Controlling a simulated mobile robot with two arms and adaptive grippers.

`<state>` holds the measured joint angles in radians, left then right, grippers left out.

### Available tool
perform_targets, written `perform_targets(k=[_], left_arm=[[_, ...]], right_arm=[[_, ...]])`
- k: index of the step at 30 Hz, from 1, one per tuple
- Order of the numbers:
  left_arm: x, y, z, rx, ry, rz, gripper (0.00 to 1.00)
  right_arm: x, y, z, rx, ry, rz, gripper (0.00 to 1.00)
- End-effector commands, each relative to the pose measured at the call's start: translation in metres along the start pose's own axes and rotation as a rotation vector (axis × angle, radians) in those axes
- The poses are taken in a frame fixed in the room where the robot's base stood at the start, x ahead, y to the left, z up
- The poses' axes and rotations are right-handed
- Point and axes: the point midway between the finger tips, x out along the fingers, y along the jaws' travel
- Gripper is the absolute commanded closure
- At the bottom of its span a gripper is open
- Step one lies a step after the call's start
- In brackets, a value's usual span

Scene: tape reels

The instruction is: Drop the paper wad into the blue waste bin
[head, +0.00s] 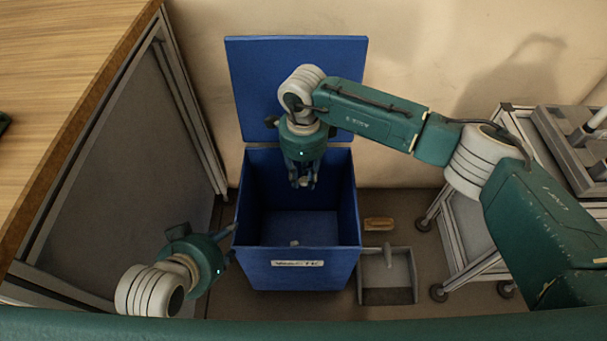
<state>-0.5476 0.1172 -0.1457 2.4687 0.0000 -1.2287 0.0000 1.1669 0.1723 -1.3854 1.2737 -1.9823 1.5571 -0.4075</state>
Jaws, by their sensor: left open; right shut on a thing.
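The blue waste bin (311,262) stands on the floor in the middle with its lid (245,95) raised against the wall. My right gripper (303,182) reaches in from the right and points down over the bin's opening. It is shut on the paper wad (303,181), a small pale lump mostly hidden between the fingers. A small light scrap (294,243) shows inside the bin near its front wall. My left gripper (232,237) is at the lower left, beside the bin's left wall, and is open; its fingers are hard to see.
A wooden table (60,70) with a grey side panel stands on the left. A grey dustpan (386,276) and a tan brush-like block (379,224) lie right of the bin. A wheeled metal cart (465,225) stands at the right, with a machine (575,140) on it.

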Motion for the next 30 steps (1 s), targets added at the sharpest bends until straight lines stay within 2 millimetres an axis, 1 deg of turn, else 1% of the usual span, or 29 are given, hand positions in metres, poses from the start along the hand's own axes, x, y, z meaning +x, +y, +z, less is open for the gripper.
perform_targets(k=[4, 10, 12, 14, 24, 26, 29, 30], left_arm=[[0.001, 0.001, -0.004, 0.000, 0.015, 0.001, 0.54], [0.001, 0.001, -0.004, 0.000, 0.016, 0.001, 0.54], [0.001, 0.001, -0.004, 0.000, 0.016, 0.001, 0.54], [0.001, 0.001, -0.004, 0.000, 0.016, 0.001, 0.54], [0.001, 0.000, -0.004, 0.000, 0.014, 0.000, 0.54], [0.001, 0.000, -0.004, 0.000, 0.014, 0.000, 0.54], [0.001, 0.000, -0.004, 0.000, 0.014, 0.000, 0.54], [0.001, 0.000, -0.004, 0.000, 0.014, 0.000, 0.54]], right_arm=[[0.001, 0.000, 0.000, 0.000, 0.000, 0.000, 0.84], [0.001, 0.000, 0.000, 0.000, 0.000, 0.000, 0.84], [0.001, 0.000, 0.000, 0.000, 0.000, 0.000, 0.67], [0.001, 0.000, 0.000, 0.000, 0.000, 0.000, 0.55], [-0.002, 0.000, 0.000, 0.000, -0.001, -0.001, 0.55], [-0.006, -0.001, 0.000, 0.000, -0.002, -0.002, 0.55], [-0.021, -0.001, 0.000, 0.000, -0.001, -0.002, 0.55], [-0.029, -0.001, 0.000, -0.001, -0.002, -0.004, 0.55]])
